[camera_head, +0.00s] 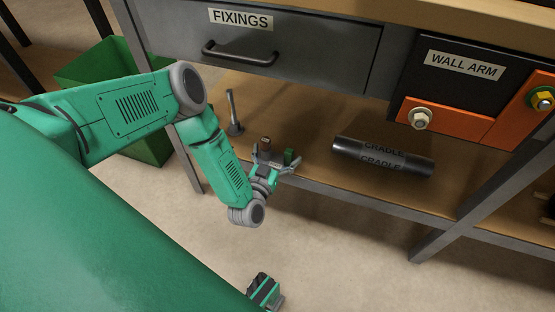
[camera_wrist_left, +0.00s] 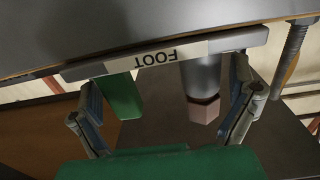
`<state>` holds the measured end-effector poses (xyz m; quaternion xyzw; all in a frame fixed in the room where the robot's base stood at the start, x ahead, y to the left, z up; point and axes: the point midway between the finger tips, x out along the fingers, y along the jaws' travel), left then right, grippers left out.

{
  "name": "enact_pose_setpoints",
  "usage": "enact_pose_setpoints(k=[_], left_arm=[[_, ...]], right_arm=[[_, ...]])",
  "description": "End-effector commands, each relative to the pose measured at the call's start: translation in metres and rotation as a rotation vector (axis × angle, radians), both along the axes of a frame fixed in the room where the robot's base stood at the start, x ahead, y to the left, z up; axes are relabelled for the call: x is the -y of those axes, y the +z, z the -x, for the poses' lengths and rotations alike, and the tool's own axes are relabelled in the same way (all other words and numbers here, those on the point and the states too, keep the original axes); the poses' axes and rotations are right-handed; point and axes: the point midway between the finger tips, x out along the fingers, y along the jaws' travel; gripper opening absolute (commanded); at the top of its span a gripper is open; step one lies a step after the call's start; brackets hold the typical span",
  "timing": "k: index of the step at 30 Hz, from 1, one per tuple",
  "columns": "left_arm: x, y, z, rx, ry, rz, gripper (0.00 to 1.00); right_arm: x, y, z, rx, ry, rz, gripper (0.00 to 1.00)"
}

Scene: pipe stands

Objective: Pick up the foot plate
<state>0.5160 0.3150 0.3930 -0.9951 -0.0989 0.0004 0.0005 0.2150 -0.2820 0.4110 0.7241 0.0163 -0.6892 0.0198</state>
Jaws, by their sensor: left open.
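The foot plate (camera_wrist_left: 165,57) is a thin grey plate with a white FOOT label on its front edge, upside down in the left wrist view. A grey post with a hex top (camera_wrist_left: 203,90) and a green block (camera_wrist_left: 125,97) stand on it.
A threaded rod (camera_head: 233,112) stands on the shelf to the left. A dark CRADLE pipe (camera_head: 383,157) lies to the right. The FIXINGS drawer (camera_head: 290,45) and WALL ARM panel (camera_head: 460,75) overhang the shelf. A green bin (camera_head: 105,75) is at far left.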

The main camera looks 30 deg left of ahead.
Motion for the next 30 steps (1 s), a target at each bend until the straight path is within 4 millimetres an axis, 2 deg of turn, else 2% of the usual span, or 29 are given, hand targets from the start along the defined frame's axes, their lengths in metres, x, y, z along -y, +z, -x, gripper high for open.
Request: enact_pose_setpoints(k=[3, 4, 7, 8, 16, 19, 30], left_arm=[[0.0, 0.001, 0.0, 0.0, 0.0, -0.001, 1.0], [0.0, 0.001, 0.0, 0.0, 0.0, -0.001, 0.96], [0.0, 0.001, 0.0, 0.0, 0.0, -0.001, 0.61], [0.0, 0.001, 0.0, 0.0, 0.0, -0.001, 0.55], [0.001, 0.002, 0.0, 0.002, 0.0, 0.0, 0.55], [0.0, 0.01, 0.0, 0.003, -0.001, -0.001, 0.55], [0.001, 0.083, -0.001, 0.003, -0.002, 0.0, 0.55]], right_arm=[[0.0, 0.001, 0.0, 0.001, 0.0, 0.0, 0.4], [0.0, 0.001, 0.0, 0.001, 0.0, 0.0, 0.4], [0.0, 0.001, 0.0, 0.001, 0.001, 0.0, 0.4], [0.0, 0.001, 0.0, 0.001, 0.001, 0.0, 0.4], [0.0, 0.001, 0.0, 0.001, 0.0, 0.0, 0.4], [0.0, 0.007, 0.0, 0.0, 0.0, 0.0, 0.4], [0.0, 0.046, -0.001, 0.001, 0.0, 0.0, 0.4]])
